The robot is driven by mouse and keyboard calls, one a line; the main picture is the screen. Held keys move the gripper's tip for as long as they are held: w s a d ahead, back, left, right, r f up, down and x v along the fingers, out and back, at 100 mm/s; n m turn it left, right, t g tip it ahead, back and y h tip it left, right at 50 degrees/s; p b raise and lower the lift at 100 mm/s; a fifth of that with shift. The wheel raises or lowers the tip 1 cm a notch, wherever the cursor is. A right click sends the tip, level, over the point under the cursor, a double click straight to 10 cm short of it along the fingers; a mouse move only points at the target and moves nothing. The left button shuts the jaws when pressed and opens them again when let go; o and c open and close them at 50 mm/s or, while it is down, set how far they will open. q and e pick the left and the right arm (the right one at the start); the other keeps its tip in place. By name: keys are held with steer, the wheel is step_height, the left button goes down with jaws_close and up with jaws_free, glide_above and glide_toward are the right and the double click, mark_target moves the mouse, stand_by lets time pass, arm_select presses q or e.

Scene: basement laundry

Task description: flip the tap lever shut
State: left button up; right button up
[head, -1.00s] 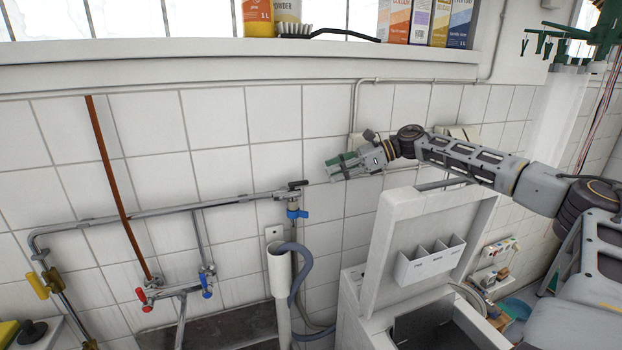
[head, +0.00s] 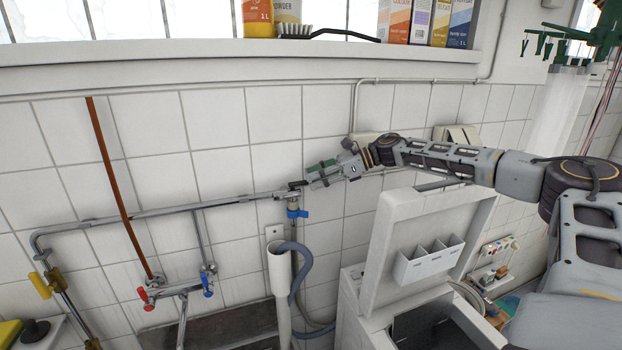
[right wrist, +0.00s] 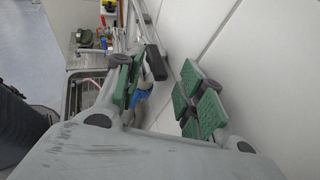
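The tap (head: 293,199) stands at the right end of the wall pipe, with a dark lever (head: 298,184) on top and a blue collar below. My right gripper (head: 312,176) is open and reaches in from the right, its fingertips close beside the lever. In the right wrist view, the dark lever (right wrist: 155,62) shows between the green-padded fingers (right wrist: 160,80), nearer the left one, with the blue part (right wrist: 139,97) behind. I cannot tell whether a finger touches the lever. My left gripper is not in view.
The tiled wall lies close behind the gripper. A white machine with a raised lid (head: 420,228) stands below the arm. A grey hose (head: 303,270) and white standpipe (head: 280,285) hang under the tap. Red (head: 142,295) and blue (head: 207,284) handles sit lower left. A ledge (head: 200,55) runs above.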

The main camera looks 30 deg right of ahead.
steer(key=shift+x, duration=0.9)
